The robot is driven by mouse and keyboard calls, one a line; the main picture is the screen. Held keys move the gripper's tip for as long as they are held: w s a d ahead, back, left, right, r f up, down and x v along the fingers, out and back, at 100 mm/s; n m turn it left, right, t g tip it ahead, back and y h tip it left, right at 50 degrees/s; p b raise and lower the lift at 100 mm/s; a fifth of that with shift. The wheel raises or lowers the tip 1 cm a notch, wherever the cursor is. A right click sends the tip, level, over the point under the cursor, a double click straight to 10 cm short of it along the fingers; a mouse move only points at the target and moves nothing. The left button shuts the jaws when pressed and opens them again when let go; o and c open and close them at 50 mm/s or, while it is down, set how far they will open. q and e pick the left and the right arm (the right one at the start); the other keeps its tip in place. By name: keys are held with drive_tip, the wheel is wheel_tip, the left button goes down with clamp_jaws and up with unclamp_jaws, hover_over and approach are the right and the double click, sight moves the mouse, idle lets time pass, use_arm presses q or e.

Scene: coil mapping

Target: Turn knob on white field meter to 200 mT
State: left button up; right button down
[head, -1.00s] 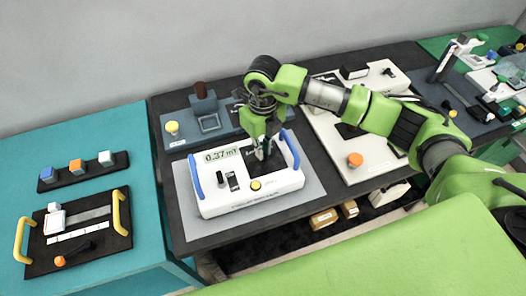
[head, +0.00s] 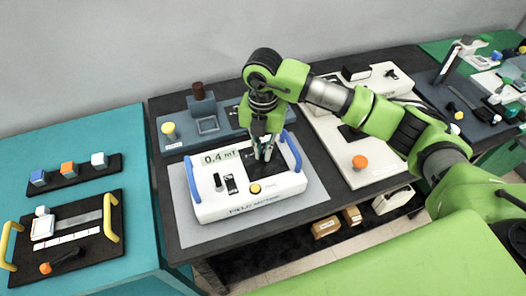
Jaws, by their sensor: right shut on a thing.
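The white field meter (head: 245,205) with blue side handles sits on a grey mat (head: 196,233) on the dark table. Its display (head: 220,158) reads about 0.4 mT. A yellow button (head: 255,188) and small black controls (head: 230,184) are on its top. My right gripper (head: 265,157) points down onto the meter's black panel and is shut on the knob, which is mostly hidden by the fingers. The knob's setting cannot be read. My left gripper is not in view.
A grey-blue fixture (head: 170,148) with a yellow knob stands behind the meter. A white unit (head: 370,177) with an orange knob (head: 360,162) is to the right. A teal table (head: 140,225) with trays is at left.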

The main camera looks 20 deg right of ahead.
sight(263, 154)
drive_tip(key=shift+w+m, duration=0.1)
drive_tip(key=shift+m, duration=1)
drive_tip(key=shift+r, duration=0.1)
drive_tip(key=c, duration=2.1)
unclamp_jaws()
drive_tip(key=shift+c, duration=0.2)
wheel_tip(263, 154, up, 12)
